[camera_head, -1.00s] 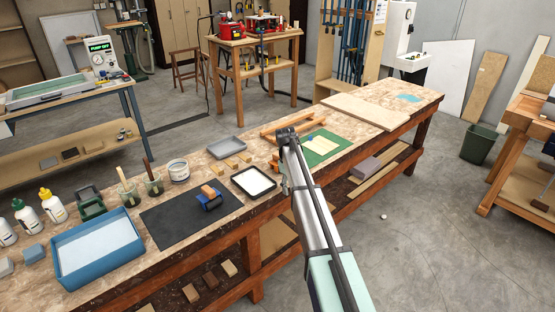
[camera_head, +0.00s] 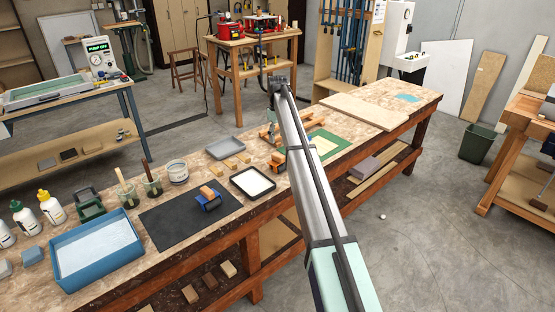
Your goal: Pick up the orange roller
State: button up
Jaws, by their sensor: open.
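A small blue piece with an orange-brown top (camera_head: 208,197) lies on the black mat (camera_head: 170,222) on the long workbench. It is the closest match to the orange roller, but it is too small to be sure of its shape. My arm reaches up from the bottom right across the bench. My gripper (camera_head: 278,80) is at its far end, in front of the back table in the picture, up and to the right of the orange-brown piece and well apart from it. It is open, with nothing visible in it. My arm hides part of the bench's right half.
A white-filled black tray (camera_head: 253,182) is right of the mat, and a grey tray (camera_head: 226,148) behind. A blue tray (camera_head: 63,262), jars (camera_head: 152,184) and bottles (camera_head: 52,207) stand left. Wooden clamp pieces and a green mat (camera_head: 343,143) lie near my arm.

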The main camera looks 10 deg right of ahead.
aim_at(278, 155)
notch_tip(278, 155, down, 5)
jog(key=shift+f+p, duration=0.1)
jog(key=shift+p, duration=0.4)
jog(key=shift+s+f+p, duration=0.15)
jog(key=shift+f+p, duration=1)
jog(key=shift+f, duration=1.5)
grip_shut()
